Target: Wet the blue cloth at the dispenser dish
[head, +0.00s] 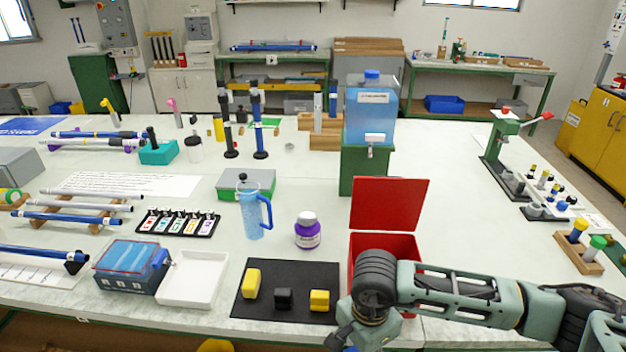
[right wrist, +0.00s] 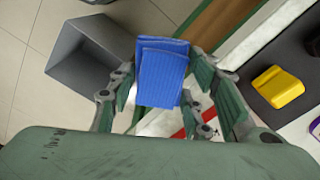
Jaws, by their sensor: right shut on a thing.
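The folded blue cloth (right wrist: 162,72) is between the fingers of my right gripper (right wrist: 165,85) in the right wrist view. That gripper is shut on it. In the head view my right arm comes in from the right and its gripper (head: 350,340) is at the bottom edge, near the table's front edge; the cloth is mostly hidden there. A clear water dispenser (head: 371,112) with a blue cap and a white tap stands on a green stand (head: 366,172) behind the red box. I cannot make out a dish under the tap. My left gripper is not in view.
An open red box (head: 390,203) stands behind my right arm. A black mat (head: 285,275) with yellow and black blocks lies left of it, beside a white tray (head: 194,278). A purple-labelled jar (head: 307,232) and a blue jug (head: 252,212) stand behind. A grey bin (right wrist: 75,50) is on the floor.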

